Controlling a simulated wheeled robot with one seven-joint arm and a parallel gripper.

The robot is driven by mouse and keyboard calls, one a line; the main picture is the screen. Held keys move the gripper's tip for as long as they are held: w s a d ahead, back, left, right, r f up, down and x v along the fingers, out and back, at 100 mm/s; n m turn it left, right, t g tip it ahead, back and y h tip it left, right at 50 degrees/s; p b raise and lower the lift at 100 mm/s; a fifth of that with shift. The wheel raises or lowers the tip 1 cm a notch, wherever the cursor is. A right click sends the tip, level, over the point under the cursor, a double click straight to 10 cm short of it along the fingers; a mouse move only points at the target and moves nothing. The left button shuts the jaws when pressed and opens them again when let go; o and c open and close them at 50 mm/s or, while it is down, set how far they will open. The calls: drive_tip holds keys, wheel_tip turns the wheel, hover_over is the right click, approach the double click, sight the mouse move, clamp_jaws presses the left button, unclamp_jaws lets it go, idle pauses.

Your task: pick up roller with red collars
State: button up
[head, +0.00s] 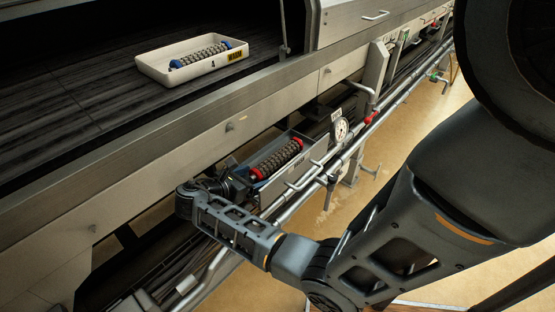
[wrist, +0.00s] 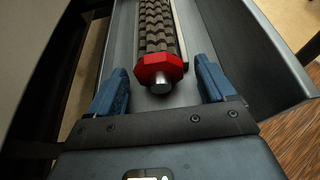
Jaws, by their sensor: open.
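The roller with red collars (head: 276,160) has a dark ribbed body and lies in an open grey metal drawer (head: 301,165) below the machine's edge. In the wrist view the roller (wrist: 157,28) points away from me, its near red collar and short metal shaft end facing my gripper. My gripper (wrist: 160,85) is open, with one blue fingertip on each side of the near shaft end and apart from the roller. In the head view my gripper (head: 238,186) is at the drawer's near left end, its fingers mostly hidden.
A white tray (head: 150,69) marked 4 holds another roller with blue collars (head: 200,55) on the dark belt (head: 70,95). A metal rail (head: 290,208) and pipes run along the drawer's front. A gauge (head: 341,129) stands right of it. The drawer walls flank my fingers closely.

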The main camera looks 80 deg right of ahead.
drive_tip(key=c, duration=1.4)
